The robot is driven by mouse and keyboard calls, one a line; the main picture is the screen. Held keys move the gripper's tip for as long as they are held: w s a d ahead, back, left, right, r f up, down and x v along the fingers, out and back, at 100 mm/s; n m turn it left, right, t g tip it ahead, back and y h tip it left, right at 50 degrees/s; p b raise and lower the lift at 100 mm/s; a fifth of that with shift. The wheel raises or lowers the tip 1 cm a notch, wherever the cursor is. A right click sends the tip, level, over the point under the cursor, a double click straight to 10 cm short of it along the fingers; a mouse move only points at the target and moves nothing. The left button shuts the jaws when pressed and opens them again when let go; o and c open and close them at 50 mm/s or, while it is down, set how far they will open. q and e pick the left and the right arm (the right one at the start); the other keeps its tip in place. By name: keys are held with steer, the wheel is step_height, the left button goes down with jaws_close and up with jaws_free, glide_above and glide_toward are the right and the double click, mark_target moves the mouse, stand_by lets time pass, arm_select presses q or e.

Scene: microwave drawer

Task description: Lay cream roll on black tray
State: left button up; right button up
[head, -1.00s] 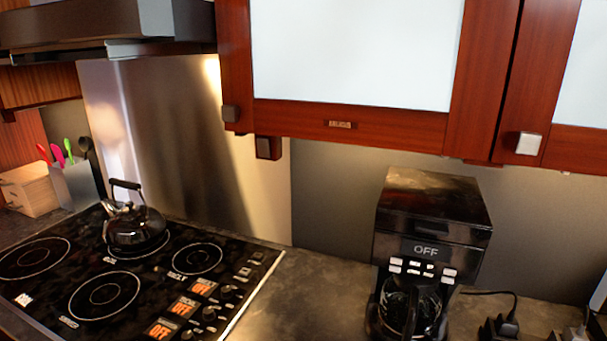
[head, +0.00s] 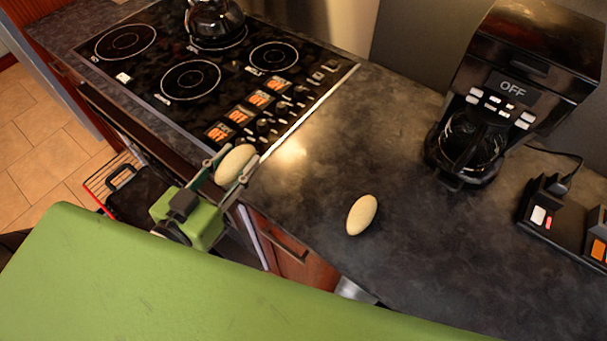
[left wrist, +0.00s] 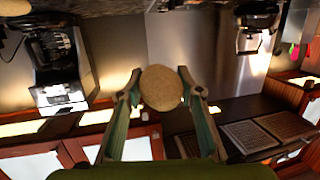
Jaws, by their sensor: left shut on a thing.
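My left gripper (head: 235,165) is shut on a pale oval cream roll (head: 237,163), held at the counter's front edge beside the stove corner. In the left wrist view the held roll (left wrist: 160,88) sits between the two green fingers (left wrist: 160,95). A second similar oval roll (head: 361,214) lies on the dark countertop to the right, apart from the gripper. A black tray-like piece with a handle (head: 142,192) sits low at the left, on a red-edged rack below the stove; my gripper and green body partly hide it. My right gripper is not in view.
The black cooktop (head: 190,70) with a kettle (head: 214,20) is at the upper left. A coffee maker (head: 510,85) stands at the upper right, with a dark device (head: 560,215) beside it. Counter around the loose roll is clear. Tiled floor (head: 45,150) shows at left.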

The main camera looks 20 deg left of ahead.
arm_select(q)
steer(key=w+d+f+b, duration=0.4)
steer(key=w+d+b, duration=0.1)
steer(key=p, duration=0.2)
glide_above(303, 179)
steer(key=s, duration=0.1)
steer(key=f, duration=0.2)
steer(key=a+f, duration=0.1)
steer(key=f, duration=0.1)
steer(key=shift+f, duration=0.1)
steer(key=shift+w+d+f, duration=0.25)
steer(key=shift+d+f, duration=0.05)
steer(key=shift+f, duration=0.2)
steer(key=shift+w+d+f+p, duration=0.15)
steer(key=shift+f+p, duration=0.2)
steer(key=shift+f, duration=0.3)
steer(key=shift+w+d+f+p, duration=0.15)
steer(key=shift+f+p, duration=0.2)
steer(key=shift+f, duration=0.25)
steer(key=shift+s+a+f, duration=0.1)
steer(key=shift+f, duration=0.35)
